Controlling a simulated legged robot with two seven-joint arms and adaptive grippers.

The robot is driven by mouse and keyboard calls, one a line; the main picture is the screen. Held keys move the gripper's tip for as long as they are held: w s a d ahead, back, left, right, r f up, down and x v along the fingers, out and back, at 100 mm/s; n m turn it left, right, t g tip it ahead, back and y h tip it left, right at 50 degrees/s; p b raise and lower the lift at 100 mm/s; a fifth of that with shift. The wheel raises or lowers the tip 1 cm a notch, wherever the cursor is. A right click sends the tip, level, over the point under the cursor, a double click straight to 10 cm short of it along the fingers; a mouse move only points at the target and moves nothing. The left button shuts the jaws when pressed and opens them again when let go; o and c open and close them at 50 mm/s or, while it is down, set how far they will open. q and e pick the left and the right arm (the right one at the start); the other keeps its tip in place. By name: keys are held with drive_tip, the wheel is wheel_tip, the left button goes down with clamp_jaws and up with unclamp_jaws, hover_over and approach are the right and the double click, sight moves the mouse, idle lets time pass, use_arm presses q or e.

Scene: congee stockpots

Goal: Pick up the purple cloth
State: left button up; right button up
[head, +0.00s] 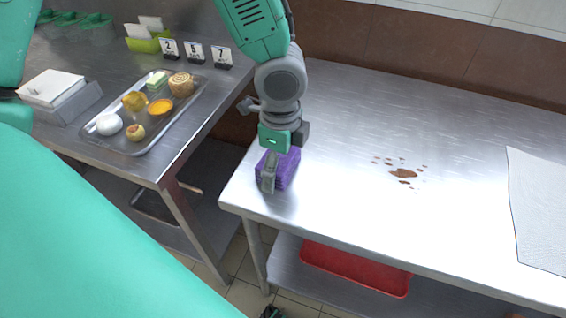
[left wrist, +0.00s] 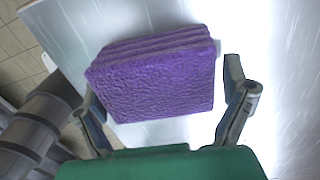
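The purple cloth (head: 287,172), a thick folded block, lies at the left end of the right-hand steel table (head: 340,150). My left gripper (head: 276,168) is lowered over it from above, and one finger hides part of the cloth. In the left wrist view, the cloth (left wrist: 155,80) sits between the two open fingers of the left gripper (left wrist: 162,88). The left finger is close against the cloth's edge; whether it touches I cannot tell. A gap shows between the cloth and the right finger. My right gripper is not in view.
Brown spill spots (head: 403,173) and a white sheet (head: 540,205) lie on the same table. A red tray (head: 355,268) is on its lower shelf. The left table holds a food tray (head: 130,147), number cards (head: 194,53) and a white box (head: 55,90). A gap separates the tables.

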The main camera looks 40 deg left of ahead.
use_arm(q)
drive_tip(key=shift+a+f, duration=0.1)
drive_tip(key=shift+a, duration=0.2)
drive_tip(key=c, duration=0.5)
drive_tip(key=shift+a, duration=0.3)
drive_tip(key=shift+c, duration=0.4)
drive_tip(key=shift+d, duration=0.1)
drive_tip(key=shift+c, duration=1.3)
wheel_tip(320, 180, up, 9)
drive_tip(key=p, duration=0.3)
drive_tip(key=shift+d+r, duration=0.15)
drive_tip(key=shift+r, duration=0.35)
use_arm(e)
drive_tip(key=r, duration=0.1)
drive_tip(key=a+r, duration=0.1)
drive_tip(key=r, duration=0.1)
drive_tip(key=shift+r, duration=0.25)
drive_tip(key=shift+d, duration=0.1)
